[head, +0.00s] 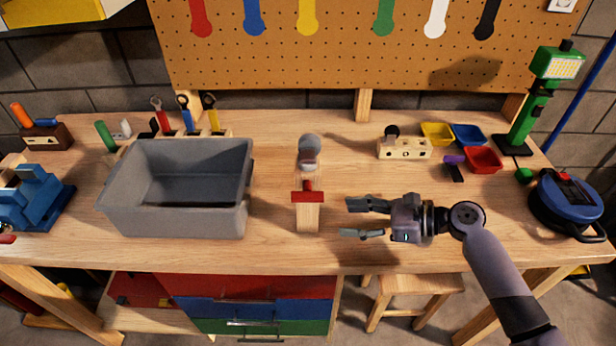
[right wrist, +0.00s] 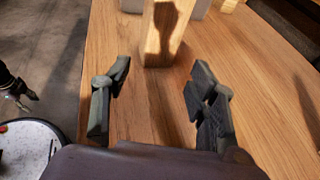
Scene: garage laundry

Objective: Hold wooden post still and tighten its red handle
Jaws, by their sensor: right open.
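The wooden post (head: 307,218) stands upright on the bench, right of the grey bin. Its red handle (head: 308,190) lies across its upper part, and a grey rounded piece (head: 310,145) shows just behind. My right gripper (head: 346,218) is open and empty, right of the post, with its fingers pointing at it and a gap between. In the right wrist view the post (right wrist: 162,40) stands ahead, beyond the open fingertips (right wrist: 160,78); its top is cut off. A dark shape at that view's left edge looks like my left gripper (right wrist: 15,92); its fingers are unclear.
The grey bin (head: 180,220) stands left of the post. A blue vise (head: 35,200) is at far left. A wooden block (head: 404,150), small coloured trays (head: 484,160), a green lamp (head: 540,100) and a blue reel (head: 567,205) are at right.

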